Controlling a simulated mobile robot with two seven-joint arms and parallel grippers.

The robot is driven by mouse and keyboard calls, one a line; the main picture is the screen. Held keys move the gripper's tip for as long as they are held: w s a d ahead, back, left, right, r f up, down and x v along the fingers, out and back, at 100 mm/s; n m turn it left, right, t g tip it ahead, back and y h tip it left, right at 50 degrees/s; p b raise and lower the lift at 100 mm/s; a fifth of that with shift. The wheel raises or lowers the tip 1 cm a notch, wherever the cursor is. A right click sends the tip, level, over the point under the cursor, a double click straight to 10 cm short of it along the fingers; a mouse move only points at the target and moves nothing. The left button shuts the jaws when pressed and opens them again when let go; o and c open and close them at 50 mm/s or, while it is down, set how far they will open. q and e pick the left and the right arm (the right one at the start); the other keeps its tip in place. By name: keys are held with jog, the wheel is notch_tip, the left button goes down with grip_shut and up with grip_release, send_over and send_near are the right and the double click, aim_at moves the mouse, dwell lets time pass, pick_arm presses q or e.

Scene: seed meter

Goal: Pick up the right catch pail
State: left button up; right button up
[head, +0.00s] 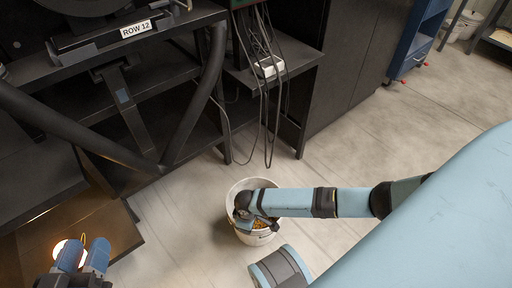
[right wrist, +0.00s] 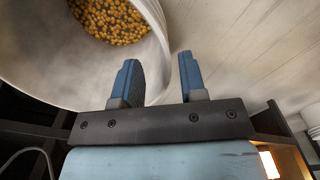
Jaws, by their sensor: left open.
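The white catch pail (head: 238,190) stands on the floor below the machine, with yellow-brown seeds inside. My right arm reaches over it from the right, and the right gripper (head: 245,212) is at its rim, partly hidden by its own wrist. In the right wrist view the pail (right wrist: 60,75) fills the upper left, with the seeds (right wrist: 110,20) in it. There the right gripper (right wrist: 158,58) has its fingers apart, and the pail's rim shows between them; I see no contact. My left gripper (head: 83,250) is open at the lower left, away from the pail.
The dark machine frame with a ROW 12 label (head: 135,29) stands at the upper left. Cables (head: 268,110) hang from a shelf just behind the pail. A glowing lamp (head: 66,252) is beside my left gripper. A blue cart (head: 420,35) stands at the back right.

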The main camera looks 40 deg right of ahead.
notch_tip(320, 180, down, 4)
jog(key=b, duration=0.2)
jog(key=shift+w+a+f+b, duration=0.1)
jog(key=shift+a+b, duration=0.05)
jog(key=shift+b, duration=0.15)
jog(key=shift+f, duration=0.2)
pick_arm(q)
jog(key=shift+w+a+r+m+t+h, duration=0.15)
jog(key=shift+w+a+m+t, duration=0.15)
jog(key=shift+w+m, duration=0.25)
jog(key=shift+w+a+r+m+t+h, duration=0.15)
jog(key=shift+w+a+m+t, duration=0.15)
jog(key=shift+m, duration=0.35)
jog(key=shift+f, duration=0.1)
pick_arm(e)
grip_shut()
jog(key=shift+r, duration=0.1)
